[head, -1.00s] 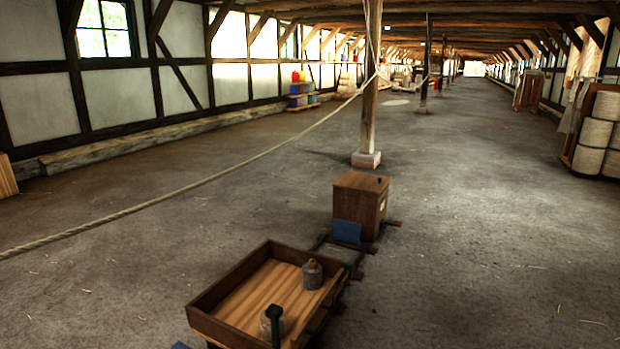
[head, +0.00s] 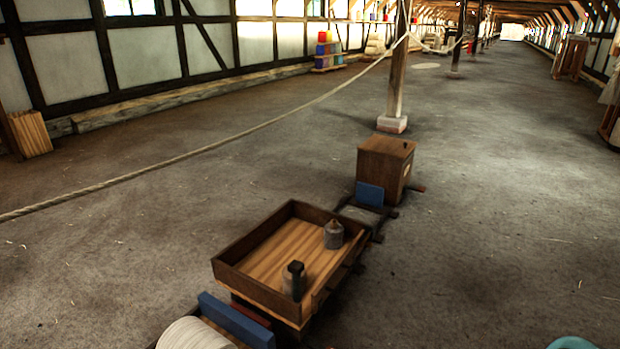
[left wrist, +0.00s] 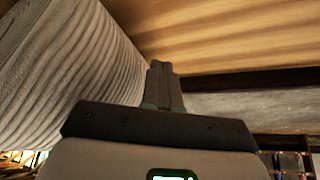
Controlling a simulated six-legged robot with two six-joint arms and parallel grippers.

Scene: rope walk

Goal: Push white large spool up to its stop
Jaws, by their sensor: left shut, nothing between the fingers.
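The white large spool (head: 195,334) shows at the bottom edge of the head view, cut off by the frame. A blue board (head: 237,320) stands across just beyond it, before the wooden tray; I cannot tell whether spool and board touch. In the left wrist view the ridged spool (left wrist: 65,55) fills the left side. My left gripper (left wrist: 159,66) is shut and empty, its fingertips close to the right of the spool; contact cannot be told. The left gripper is outside the head view. My right gripper is not seen.
A wooden tray (head: 225,276) holds two small weights (head: 333,235). Beyond it stand a brown box (head: 384,165) with a blue plate (head: 369,194) and a post (head: 397,80). A rope (head: 200,152) spans the left. The floor at right is open.

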